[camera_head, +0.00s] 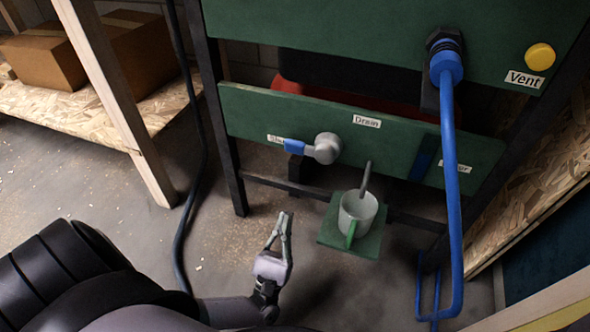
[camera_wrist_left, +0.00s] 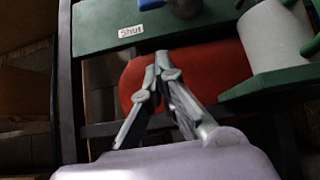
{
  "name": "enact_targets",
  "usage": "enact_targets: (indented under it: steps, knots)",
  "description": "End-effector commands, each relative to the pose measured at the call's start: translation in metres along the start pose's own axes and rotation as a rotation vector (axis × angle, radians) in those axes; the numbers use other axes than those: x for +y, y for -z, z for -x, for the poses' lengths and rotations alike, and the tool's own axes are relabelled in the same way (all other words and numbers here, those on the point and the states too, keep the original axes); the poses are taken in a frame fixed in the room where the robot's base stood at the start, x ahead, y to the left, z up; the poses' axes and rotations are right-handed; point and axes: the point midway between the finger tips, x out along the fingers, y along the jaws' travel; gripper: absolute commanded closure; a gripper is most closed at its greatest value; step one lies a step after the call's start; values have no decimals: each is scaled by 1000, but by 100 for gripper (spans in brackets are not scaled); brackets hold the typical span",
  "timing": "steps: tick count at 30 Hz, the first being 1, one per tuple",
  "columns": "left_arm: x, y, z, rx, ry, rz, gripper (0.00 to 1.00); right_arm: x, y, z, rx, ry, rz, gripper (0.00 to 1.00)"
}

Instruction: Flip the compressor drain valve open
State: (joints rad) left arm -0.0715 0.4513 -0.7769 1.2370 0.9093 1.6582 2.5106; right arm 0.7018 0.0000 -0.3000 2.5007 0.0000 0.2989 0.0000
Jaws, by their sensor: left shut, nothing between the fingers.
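The drain valve (camera_head: 326,148) is a grey round body on the lower green panel (camera_head: 255,112), under a "Drain" label (camera_head: 366,121). Its blue lever (camera_head: 293,146) points left, over a label that reads "Shut" in the left wrist view (camera_wrist_left: 131,31). The lever's end also shows at the top of that view (camera_wrist_left: 150,4). My left gripper (camera_head: 286,214) is shut and empty, below the lever and apart from it. Its fingertips show in the left wrist view (camera_wrist_left: 164,62), below the panel's lower edge. My right gripper is not in view.
A white mug (camera_head: 357,214) stands on a small green shelf (camera_head: 336,240) right of my left gripper, with a grey rod or pipe (camera_head: 366,180) at its mouth. A blue hose (camera_head: 452,190) hangs at the right. A yellow button (camera_head: 540,57) sits above a "Vent" label.

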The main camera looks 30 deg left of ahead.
Motion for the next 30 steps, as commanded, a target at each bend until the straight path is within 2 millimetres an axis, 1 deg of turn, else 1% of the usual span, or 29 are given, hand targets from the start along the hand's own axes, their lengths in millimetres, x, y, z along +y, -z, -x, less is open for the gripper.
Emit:
enact_targets:
  steps: [5,8,11,14,22,27,30]
  knots:
    - [0,0,-2,-1,0,0,100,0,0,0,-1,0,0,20]
    - [0,0,-9,-3,-1,1,100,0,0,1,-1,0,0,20]
    - [1,0,-23,-5,-1,2,100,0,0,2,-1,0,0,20]
    - [1,0,-43,-5,-1,2,100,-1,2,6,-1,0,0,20]
    - [0,0,-101,-5,0,2,100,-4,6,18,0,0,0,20]
    - [0,-17,-116,-2,2,1,100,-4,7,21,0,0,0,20]
    - [0,-23,-123,-2,0,0,100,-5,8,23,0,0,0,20]
